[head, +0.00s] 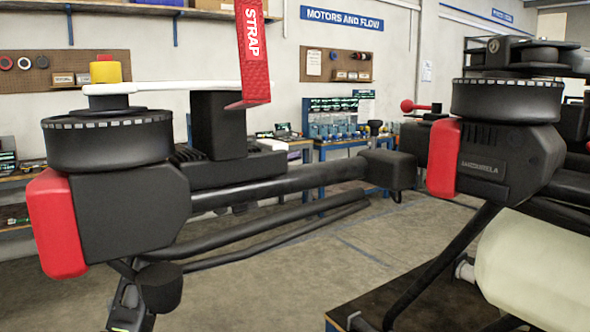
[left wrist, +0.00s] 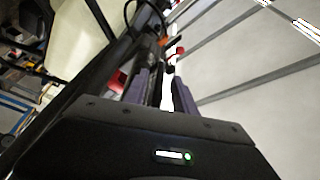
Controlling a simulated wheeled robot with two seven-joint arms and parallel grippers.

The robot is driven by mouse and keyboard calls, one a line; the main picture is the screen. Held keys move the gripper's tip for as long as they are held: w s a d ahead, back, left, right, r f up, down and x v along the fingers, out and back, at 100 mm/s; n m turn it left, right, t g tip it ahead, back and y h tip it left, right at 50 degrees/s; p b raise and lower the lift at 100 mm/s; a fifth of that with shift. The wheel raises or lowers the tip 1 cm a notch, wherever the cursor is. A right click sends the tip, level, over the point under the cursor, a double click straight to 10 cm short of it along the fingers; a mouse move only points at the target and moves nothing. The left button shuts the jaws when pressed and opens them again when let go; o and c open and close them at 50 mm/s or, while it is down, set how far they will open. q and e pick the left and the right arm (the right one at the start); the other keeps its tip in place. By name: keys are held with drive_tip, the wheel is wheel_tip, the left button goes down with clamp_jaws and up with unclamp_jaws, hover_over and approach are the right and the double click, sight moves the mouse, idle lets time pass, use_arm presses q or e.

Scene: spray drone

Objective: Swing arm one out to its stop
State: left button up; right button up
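A black drone arm tube (head: 285,183) runs from a motor pod (head: 130,205) with a red cap at the left to a black block (head: 388,170) near the middle. I cannot read any label naming arm one. A red strap (head: 254,50) hangs above the pod's inner side. My left gripper (head: 126,295) is partly visible below the pod, beside a small black cylinder. In the left wrist view my left gripper (left wrist: 162,90) points up with its two fingers apart. A dark part and a pale strip show between them; contact cannot be told. My right gripper is out of view.
A second motor pod (head: 495,150) with a red cap stands at the right, above a pale tank (head: 535,270) and a dark platform (head: 400,300). Workbenches and pegboards line the back wall. Open floor (head: 290,250) lies under the arm tube.

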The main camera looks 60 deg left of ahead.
use_arm(q)
drive_tip(key=v, duration=0.7)
idle(0.6)
